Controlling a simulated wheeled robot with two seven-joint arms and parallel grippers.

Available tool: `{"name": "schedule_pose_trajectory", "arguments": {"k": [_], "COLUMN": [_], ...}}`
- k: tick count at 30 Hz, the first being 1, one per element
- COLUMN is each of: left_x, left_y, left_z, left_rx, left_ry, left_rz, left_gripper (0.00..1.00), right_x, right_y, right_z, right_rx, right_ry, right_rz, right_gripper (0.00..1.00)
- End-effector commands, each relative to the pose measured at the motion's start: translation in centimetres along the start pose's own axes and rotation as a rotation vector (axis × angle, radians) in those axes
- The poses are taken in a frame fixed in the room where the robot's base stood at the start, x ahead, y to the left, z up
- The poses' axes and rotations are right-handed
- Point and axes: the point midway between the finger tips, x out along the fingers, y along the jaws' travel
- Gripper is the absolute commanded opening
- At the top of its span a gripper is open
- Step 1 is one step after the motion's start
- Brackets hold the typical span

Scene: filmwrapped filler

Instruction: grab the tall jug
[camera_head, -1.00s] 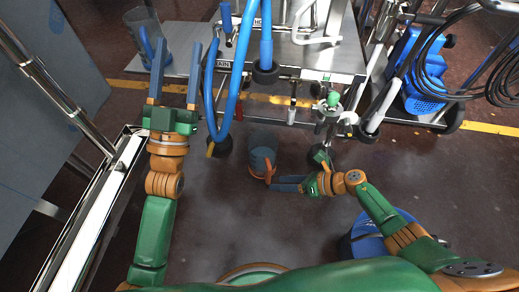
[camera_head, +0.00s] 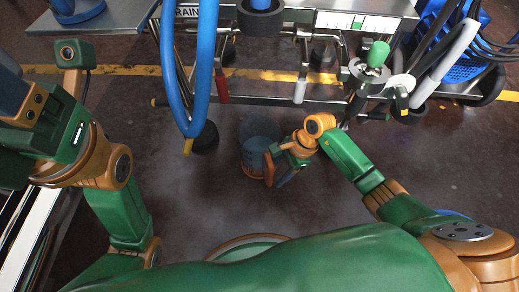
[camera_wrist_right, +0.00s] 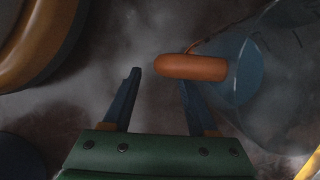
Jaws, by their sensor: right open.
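The tall jug (camera_head: 258,153) is a clear, bluish cylinder with an orange handle. It stands on the dark floor in the middle of the head view. In the right wrist view the jug (camera_wrist_right: 235,70) is at the upper right, its handle pointing left. My right gripper (camera_head: 276,175) is open, beside the jug on its handle side. In the wrist view the open fingers (camera_wrist_right: 160,80) are just short of the handle, whose end lies over the gap near the right fingertip. My left gripper's body (camera_head: 45,130) is at the left edge; its fingertips are not clearly visible.
A metal cart (camera_head: 340,18) stands behind the jug, with a low bar and casters. A blue hose (camera_head: 190,110) hangs left of the jug. A blue basket (camera_head: 455,60) and dark cables are at upper right. Floor around the jug is mostly clear.

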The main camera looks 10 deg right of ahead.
Motion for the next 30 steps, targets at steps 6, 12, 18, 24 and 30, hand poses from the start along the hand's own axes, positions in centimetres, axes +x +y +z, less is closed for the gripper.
{"name": "schedule_pose_trajectory", "arguments": {"k": [6,12,18,24,30], "left_x": [-0.3,0.0,0.0,0.0,0.0], "left_y": [0.5,0.5,0.5,0.5,0.5], "left_z": [-1.2,-1.1,-1.1,-1.1,-1.1], "left_rx": [0.005,0.005,0.005,0.005,0.005], "left_ry": [0.046,0.045,0.045,0.046,0.046], "left_rz": [0.016,0.016,0.016,0.016,0.016], "left_gripper": [0.61,0.61,0.61,0.61,0.61], "right_x": [2.2,1.9,1.9,1.9,1.9], "right_y": [0.0,0.0,0.0,0.0,0.0], "right_z": [1.5,1.6,1.6,1.5,1.5], "right_rx": [0.003,0.003,0.002,0.003,0.003], "right_ry": [-0.001,0.0,-0.001,-0.001,-0.001], "right_rz": [0.0,0.0,0.0,0.0,0.0], "right_gripper": [0.59,0.53,0.0,0.0,0.0]}}
